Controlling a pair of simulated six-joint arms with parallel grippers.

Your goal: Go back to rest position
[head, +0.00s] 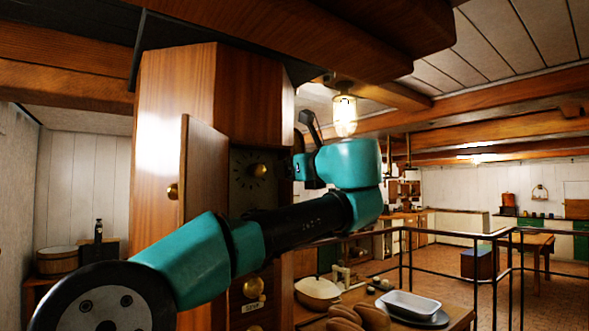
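My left arm comes in from the lower left and reaches up to the middle of the view. My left gripper (308,136) is a small dark shape at the end of the teal wrist, in front of the right side of a tall wooden cabinet. It is seen from the side, and its fingers are too small and overlapped to show whether they are apart. No held object can be made out. My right gripper is not in view.
The cabinet's wooden door (205,170) stands open close behind my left arm. A table at lower right holds a white pot (318,291), a metal tray (411,305) and brown loaves (358,318). A dark railing (455,233) stands beyond. A lit lamp (344,115) hangs above the wrist.

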